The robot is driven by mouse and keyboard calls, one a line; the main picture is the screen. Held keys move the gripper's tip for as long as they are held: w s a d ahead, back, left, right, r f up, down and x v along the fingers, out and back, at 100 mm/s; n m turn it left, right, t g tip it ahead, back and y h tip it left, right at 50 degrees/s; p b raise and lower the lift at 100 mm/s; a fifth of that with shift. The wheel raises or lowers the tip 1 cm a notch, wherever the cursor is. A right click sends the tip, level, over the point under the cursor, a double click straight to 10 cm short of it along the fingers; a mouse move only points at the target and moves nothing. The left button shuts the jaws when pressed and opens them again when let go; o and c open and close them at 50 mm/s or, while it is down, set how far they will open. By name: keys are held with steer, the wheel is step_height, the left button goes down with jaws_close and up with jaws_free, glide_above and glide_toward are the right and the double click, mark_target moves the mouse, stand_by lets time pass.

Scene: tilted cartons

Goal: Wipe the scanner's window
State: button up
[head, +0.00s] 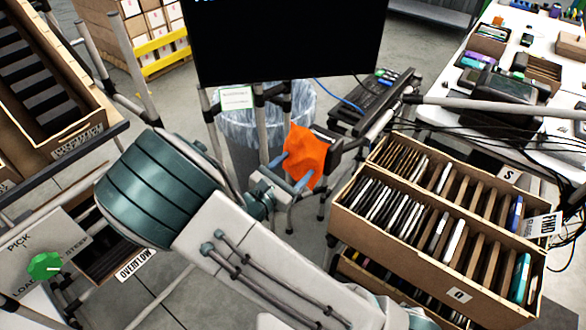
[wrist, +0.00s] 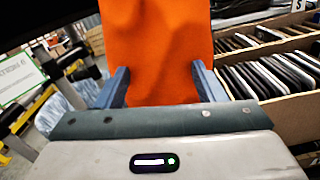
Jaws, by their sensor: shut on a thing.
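An orange cloth (head: 308,158) hangs in my gripper (head: 291,171), which is shut on it. In the wrist view the cloth (wrist: 157,45) fills the space between the two blue-grey fingers (wrist: 160,84) and blocks the view ahead. A dark boxy device (head: 325,136), which may be the scanner, shows just behind and right of the cloth in the head view, on a stand. Its window is not visible, and I cannot tell whether the cloth touches it.
A black monitor (head: 290,38) stands above and behind the gripper. A keyboard (head: 373,100) is to the right. Cartons of upright dark and white items (head: 440,262) stand at right, close by. A bin with a clear liner (head: 262,115) is behind. A tilted carton (head: 55,135) is at left.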

steer(key=shift+x, duration=0.8)
steer(key=shift+s+d, duration=0.65)
steer(key=shift+d, duration=0.15)
steer(key=shift+s+d, duration=0.65)
steer(key=shift+d, duration=0.15)
steer(key=shift+w+a+r, duration=0.1)
steer(key=shift+w+a, duration=1.25)
steer(key=shift+a, duration=0.15)
steer(key=shift+s+a, duration=0.1)
steer(key=shift+p+v, duration=0.6)
steer(key=shift+v, duration=2.25)
steer(key=v, duration=0.3)
